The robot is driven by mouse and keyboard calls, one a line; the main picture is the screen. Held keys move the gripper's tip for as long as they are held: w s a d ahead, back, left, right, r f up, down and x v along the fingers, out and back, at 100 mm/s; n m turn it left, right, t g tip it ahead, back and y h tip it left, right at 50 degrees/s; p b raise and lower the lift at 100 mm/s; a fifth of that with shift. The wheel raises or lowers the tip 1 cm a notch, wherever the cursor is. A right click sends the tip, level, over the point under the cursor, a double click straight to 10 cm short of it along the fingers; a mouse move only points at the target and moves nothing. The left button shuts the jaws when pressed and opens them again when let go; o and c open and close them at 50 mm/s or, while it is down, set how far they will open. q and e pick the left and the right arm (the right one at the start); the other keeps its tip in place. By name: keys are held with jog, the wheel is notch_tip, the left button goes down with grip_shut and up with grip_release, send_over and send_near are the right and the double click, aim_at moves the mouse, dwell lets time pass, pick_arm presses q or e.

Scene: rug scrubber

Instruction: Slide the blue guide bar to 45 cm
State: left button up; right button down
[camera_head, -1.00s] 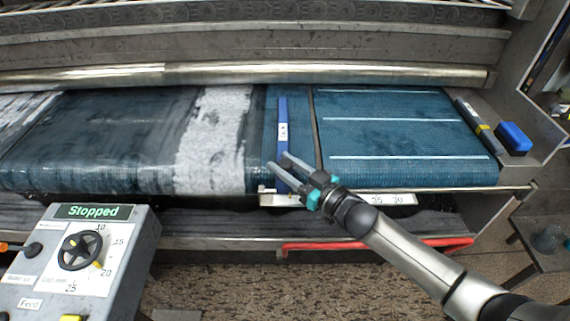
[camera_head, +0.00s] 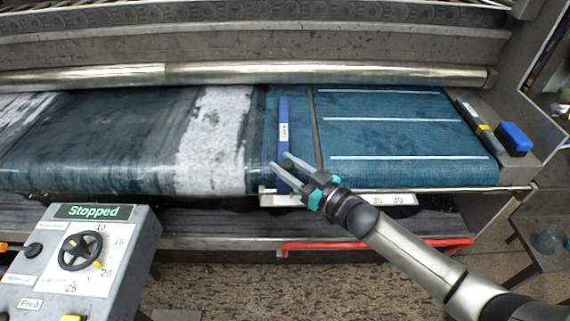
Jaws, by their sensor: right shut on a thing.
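The blue guide bar (camera_head: 283,110) stands upright in the picture across the belt, with a small white label on it. Its lower end is at the front rail, over the left part of a white scale strip (camera_head: 350,199). My right gripper (camera_head: 283,168) is shut on the lower part of the guide bar. The scale numbers near the bar are hidden by the gripper; only small figures, seemingly 35 and 30, show to its right. My left gripper is not in view.
A grey-white rug strip (camera_head: 214,140) lies on the belt left of the bar. A control box (camera_head: 85,255) reading "Stopped" stands front left. A red bar (camera_head: 375,245) runs below the scale. A blue brush-like block (camera_head: 513,138) sits at the right end.

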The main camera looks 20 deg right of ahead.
jog(key=s+d, duration=0.1)
jog(key=d, duration=0.2)
jog(key=s+d, duration=0.1)
jog(key=d, duration=0.3)
jog(key=s+d+p, duration=0.1)
jog(key=d, duration=0.2)
jog(key=shift+s+d, duration=0.1)
jog(key=shift+d, duration=0.15)
jog(key=shift+c, duration=2.4)
grip_release()
jog(key=p+v, duration=0.2)
jog(key=v, duration=1.3)
